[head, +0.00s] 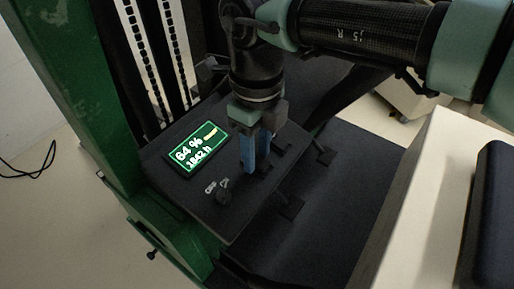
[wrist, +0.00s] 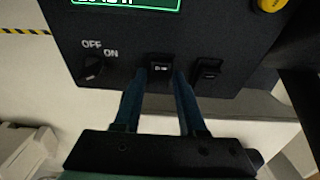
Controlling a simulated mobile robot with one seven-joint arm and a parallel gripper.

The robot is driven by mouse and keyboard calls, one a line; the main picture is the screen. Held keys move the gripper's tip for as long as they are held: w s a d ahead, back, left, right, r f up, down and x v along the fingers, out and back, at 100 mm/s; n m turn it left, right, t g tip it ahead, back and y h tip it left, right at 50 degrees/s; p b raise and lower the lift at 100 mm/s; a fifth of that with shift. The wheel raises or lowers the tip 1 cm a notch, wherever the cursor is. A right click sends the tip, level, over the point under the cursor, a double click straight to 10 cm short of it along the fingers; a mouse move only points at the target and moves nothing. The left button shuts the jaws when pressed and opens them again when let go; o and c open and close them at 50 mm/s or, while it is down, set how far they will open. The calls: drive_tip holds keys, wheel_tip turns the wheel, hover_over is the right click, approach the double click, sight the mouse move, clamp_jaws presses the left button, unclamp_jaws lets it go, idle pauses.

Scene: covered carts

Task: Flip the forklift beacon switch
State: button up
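The dark control panel (head: 215,205) of the forklift carries a row of controls. In the wrist view, a black rocker switch (wrist: 161,68) with a small pale icon sits in the middle of the row. A second black rocker (wrist: 208,70) is to its right. I cannot tell from its marking which one is the beacon switch. My gripper (wrist: 161,76) has its two blue fingers apart, one on each side of the middle rocker, with nothing held. I cannot tell whether the tips touch the panel. In the head view, my gripper (head: 256,165) points down at the panel.
An OFF/ON key knob (wrist: 92,68) is left of the rockers. A lit green display (head: 198,149) is behind it. A yellow button (wrist: 270,4) is at the upper right. The green mast post (head: 90,90) rises at the left. A pale block (head: 425,190) stands at the right.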

clamp_jaws()
drive_tip(key=shift+s+d+f+y+b, duration=0.15)
drive_tip(key=shift+f+y+b, duration=0.15)
drive_tip(key=shift+b, duration=0.45)
drive_tip(key=shift+s+d+f+t+y+b, duration=0.15)
drive_tip(key=shift+t+y+b, duration=0.2)
drive_tip(key=shift+b, duration=0.3)
drive_tip(key=shift+w+d+t+y+b, duration=0.1)
drive_tip(key=shift+t+y+b, duration=0.25)
drive_tip(key=shift+b, duration=0.25)
drive_tip(key=shift+s+d+t+y+b, duration=0.15)
drive_tip(key=shift+t+y+b, duration=0.3)
drive_tip(key=shift+b, duration=0.4)
drive_tip(key=shift+r+y, duration=0.25)
drive_tip(key=shift+r, duration=0.1)
drive_tip(key=shift+o, duration=2)
unclamp_jaws()
